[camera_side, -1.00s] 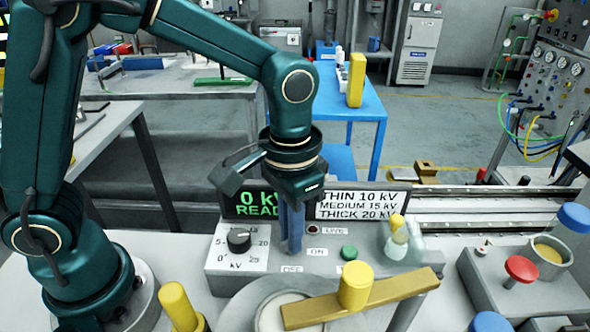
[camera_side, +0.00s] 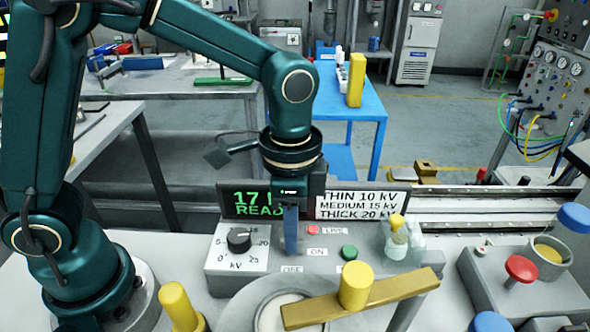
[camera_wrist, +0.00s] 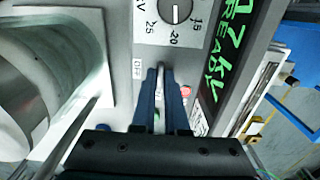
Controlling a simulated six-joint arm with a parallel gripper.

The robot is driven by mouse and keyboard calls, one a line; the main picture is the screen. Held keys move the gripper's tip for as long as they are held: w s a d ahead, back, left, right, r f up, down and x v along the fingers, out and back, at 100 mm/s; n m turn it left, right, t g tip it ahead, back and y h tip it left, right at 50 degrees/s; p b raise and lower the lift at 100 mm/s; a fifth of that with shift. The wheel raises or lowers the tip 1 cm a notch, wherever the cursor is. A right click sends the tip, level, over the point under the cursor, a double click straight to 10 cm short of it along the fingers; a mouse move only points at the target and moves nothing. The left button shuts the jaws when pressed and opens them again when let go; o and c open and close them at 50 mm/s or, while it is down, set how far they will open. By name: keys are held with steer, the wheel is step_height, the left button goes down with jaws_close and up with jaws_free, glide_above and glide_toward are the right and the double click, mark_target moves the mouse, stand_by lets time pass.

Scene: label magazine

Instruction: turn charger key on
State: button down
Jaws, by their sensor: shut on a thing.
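My gripper (camera_side: 291,252) points down at the charger panel (camera_side: 222,262), its blue fingers between the dial and the ON label (camera_side: 317,252). It is shut on the charger key (camera_wrist: 160,78), a small grey piece between the fingertips in the wrist view. The fingers hide the key in the side view. The OFF label (camera_side: 292,268) is just in front of the fingers. The red LIVE lamp (camera_side: 313,230) is lit. The green display (camera_side: 250,203) reads 17 and READY, partly covered by my gripper.
A black kV dial (camera_side: 239,241) is left of the fingers. A green button (camera_side: 349,252) and a yellow-capped bottle (camera_side: 397,238) are to the right. A yellow bar with a knob (camera_side: 355,287) lies in front. A sign (camera_side: 362,202) lists kV by thickness.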

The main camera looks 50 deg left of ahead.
steer(key=shift+w, duration=0.1)
stand_by(0.3)
steer(key=c, duration=0.9)
jaws_free()
steer(key=shift+c, duration=0.2)
steer(key=shift+r, duration=0.1)
steer(key=shift+r, duration=2.5)
